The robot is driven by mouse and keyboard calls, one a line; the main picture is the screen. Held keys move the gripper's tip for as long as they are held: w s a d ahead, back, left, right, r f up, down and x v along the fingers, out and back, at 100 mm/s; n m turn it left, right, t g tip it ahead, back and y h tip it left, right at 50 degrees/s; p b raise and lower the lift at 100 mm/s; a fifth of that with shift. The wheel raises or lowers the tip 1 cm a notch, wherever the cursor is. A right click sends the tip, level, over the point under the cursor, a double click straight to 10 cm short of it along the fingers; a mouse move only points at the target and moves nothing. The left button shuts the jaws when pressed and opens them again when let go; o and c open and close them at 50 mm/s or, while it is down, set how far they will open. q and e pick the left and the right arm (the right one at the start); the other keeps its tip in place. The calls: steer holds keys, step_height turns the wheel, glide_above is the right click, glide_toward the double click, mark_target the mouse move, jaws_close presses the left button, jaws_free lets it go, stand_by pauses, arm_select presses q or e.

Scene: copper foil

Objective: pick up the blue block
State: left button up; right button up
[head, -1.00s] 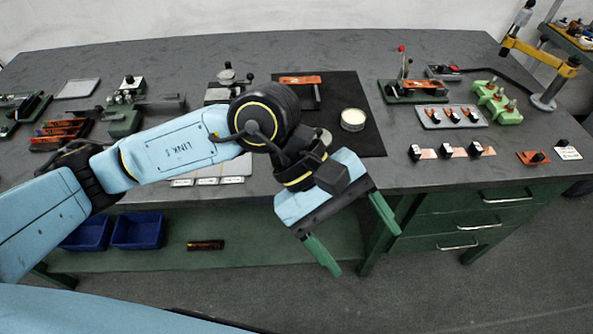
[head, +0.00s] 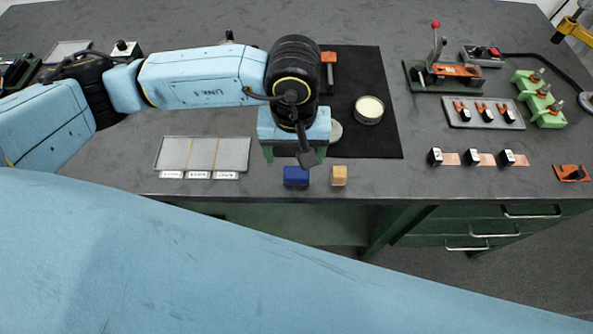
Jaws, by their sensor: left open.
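The blue block (head: 296,177) sits on the grey table near its front edge, left of a small yellow-orange block (head: 339,175). My left gripper (head: 294,156) points down just behind and above the blue block in the head view. I cannot tell the exact gap between the fingers and the block. My right gripper is not in view.
A three-part tray (head: 203,154) with labels lies to the left. A black mat (head: 385,140) with a round tin (head: 368,110) lies to the right. The front table edge is close to the blocks.

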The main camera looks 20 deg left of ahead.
mark_target(296, 172)
arm_select(q)
steer(key=shift+f, duration=1.1)
steer(key=f, duration=0.3)
steer(key=shift+w+f, duration=0.2)
steer(key=shift+f, duration=0.25)
steer(key=shift+d, duration=0.1)
steer(key=shift+c, duration=0.4)
steer(key=c, duration=1)
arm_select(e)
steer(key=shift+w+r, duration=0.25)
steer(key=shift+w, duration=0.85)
